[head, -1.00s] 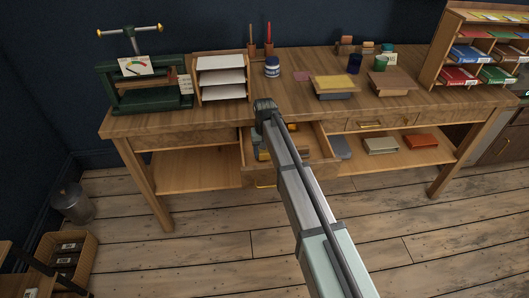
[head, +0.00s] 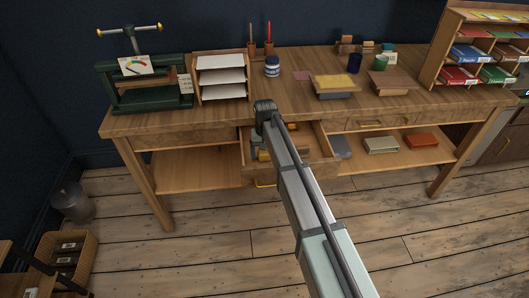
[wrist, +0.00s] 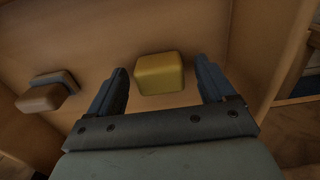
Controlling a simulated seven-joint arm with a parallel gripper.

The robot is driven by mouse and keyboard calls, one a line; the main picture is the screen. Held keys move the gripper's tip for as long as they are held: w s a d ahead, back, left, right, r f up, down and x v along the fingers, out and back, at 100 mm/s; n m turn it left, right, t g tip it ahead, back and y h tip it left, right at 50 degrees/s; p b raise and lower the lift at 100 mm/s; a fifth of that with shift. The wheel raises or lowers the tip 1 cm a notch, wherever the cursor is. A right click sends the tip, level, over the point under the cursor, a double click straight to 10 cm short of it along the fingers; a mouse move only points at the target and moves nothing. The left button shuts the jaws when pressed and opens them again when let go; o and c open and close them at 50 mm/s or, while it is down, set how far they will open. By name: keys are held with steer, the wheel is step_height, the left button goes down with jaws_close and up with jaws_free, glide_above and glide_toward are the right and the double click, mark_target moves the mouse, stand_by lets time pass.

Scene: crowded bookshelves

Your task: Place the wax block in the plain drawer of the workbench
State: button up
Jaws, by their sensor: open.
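The wax block (wrist: 159,73) is a yellow rounded block. In the wrist view it lies on the wooden floor of the open drawer (wrist: 210,25), between and just beyond my fingertips. My gripper (wrist: 163,85) is open, with one dark finger on each side of the block and no visible grip on it. In the head view the drawer (head: 318,150) is pulled out from the workbench (head: 218,118), and my gripper is over it, its fingers mostly hidden by my arm. A bit of yellow (head: 263,155) shows inside the drawer there.
A brown and grey block (wrist: 45,92) lies at the left in the drawer. The bench top holds a green press (head: 145,95), a paper rack (head: 222,78), a blue-labelled jar (head: 272,67) and stacked books (head: 334,85). A shelf below holds more books (head: 381,145).

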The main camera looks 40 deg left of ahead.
step_height(320, 180, up, 12)
stand_by(0.6)
steer(key=shift+r, duration=0.1)
